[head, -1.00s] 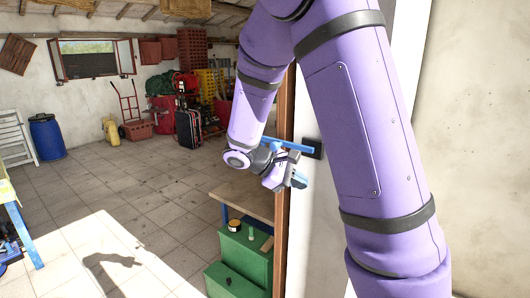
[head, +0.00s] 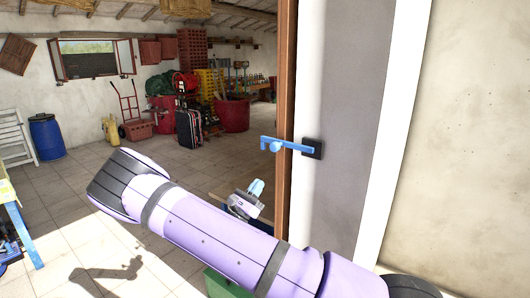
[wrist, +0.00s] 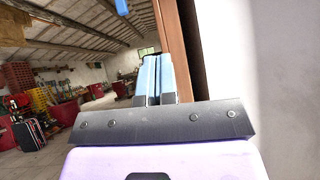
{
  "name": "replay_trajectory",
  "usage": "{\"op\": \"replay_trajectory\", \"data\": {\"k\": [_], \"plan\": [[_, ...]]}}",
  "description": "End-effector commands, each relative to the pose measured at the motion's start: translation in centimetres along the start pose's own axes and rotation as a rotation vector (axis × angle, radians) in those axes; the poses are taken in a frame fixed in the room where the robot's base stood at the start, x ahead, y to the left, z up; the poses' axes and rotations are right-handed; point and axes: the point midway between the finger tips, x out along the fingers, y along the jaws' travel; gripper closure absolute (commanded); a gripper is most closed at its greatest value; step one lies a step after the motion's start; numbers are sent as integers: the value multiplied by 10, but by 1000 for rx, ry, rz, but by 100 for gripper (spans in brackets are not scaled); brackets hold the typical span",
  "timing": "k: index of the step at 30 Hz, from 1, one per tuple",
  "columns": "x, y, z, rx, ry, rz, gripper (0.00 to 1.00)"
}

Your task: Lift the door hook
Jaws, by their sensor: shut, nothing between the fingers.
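The door hook is a blue bar (head: 292,146) on a black plate (head: 313,148) fixed to the grey panel. It lies nearly level and reaches left across the brown post, with a rounded knob and a short downturned tip at its left end. My gripper (head: 257,188) is below the hook's left part, apart from it, with its blue fingers pointing up. In the wrist view the two fingers (wrist: 155,78) are together with nothing between them. A small blue piece at the top edge of the wrist view (wrist: 121,6) looks like the hook's end.
The brown post (head: 285,80) and grey panel (head: 345,110) stand right beside my gripper. A green box (head: 222,283) is partly hidden beneath my arm. A blue barrel (head: 47,137) and red tubs are farther back. The tiled floor at left is mostly open.

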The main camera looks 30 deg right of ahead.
Motion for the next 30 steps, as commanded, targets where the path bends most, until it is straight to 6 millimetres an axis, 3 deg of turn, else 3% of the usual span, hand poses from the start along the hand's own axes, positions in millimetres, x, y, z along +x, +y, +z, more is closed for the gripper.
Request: {"op": "replay_trajectory", "data": {"k": [6, 19, 23, 30], "plan": [[-13, 14, -3, -10, -67, 94, 100], [-10, 15, -3, -10, -69, 97, 100], [2, 16, -2, -10, -69, 96, 100], [44, 20, 1, -10, -69, 94, 100]]}}
